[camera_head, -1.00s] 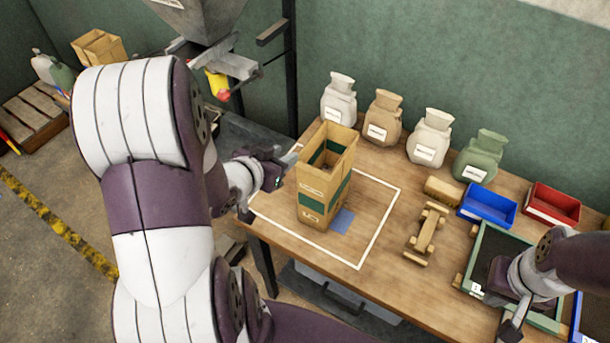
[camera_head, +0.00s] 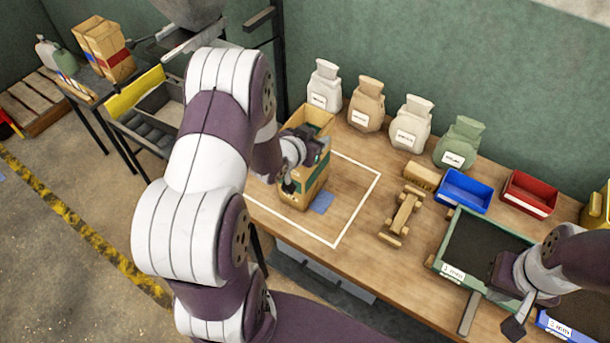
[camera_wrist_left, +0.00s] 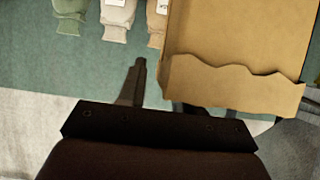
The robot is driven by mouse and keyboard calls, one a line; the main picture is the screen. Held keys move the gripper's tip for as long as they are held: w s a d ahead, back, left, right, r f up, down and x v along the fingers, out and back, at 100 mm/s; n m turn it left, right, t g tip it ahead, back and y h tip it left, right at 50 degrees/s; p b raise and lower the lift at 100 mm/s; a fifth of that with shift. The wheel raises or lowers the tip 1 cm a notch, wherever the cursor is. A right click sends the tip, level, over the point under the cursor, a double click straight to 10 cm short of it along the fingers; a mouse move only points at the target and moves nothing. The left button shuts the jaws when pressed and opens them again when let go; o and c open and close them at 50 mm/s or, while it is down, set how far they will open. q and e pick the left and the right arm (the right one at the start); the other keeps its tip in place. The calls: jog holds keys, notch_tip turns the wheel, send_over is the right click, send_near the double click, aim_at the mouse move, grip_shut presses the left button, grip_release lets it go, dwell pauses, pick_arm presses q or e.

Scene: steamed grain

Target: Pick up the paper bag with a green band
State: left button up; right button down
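The paper bag with a green band (camera_head: 318,174) stands upright and open-topped inside the white outline on the wooden table. My left gripper (camera_head: 305,170) is at its near side, and the wrist hides much of the bag. In the left wrist view the bag's brown wall and jagged rim (camera_wrist_left: 235,75) fill the upper right. One finger of my left gripper shows beside the bag; the other is partly hidden behind it. The fingers look apart, and I cannot tell whether they touch the bag. My right gripper (camera_head: 515,310) is at the lower right; its fingertips are unclear.
A blue patch (camera_head: 321,202) lies beside the bag. Several tied sacks (camera_head: 411,125) line the wall. A wooden piece (camera_head: 402,217), a blue bin (camera_head: 464,190), a red bin (camera_head: 528,194) and a green tray (camera_head: 437,262) stand to the right. A red-banded bag (camera_head: 117,64) stands far left.

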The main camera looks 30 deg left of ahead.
pick_arm(q)
jog(key=shift+a, duration=0.15)
jog(key=shift+c, duration=0.7)
jog(key=shift+a, duration=0.1)
jog(key=c, duration=0.5)
jog(key=shift+r, duration=0.1)
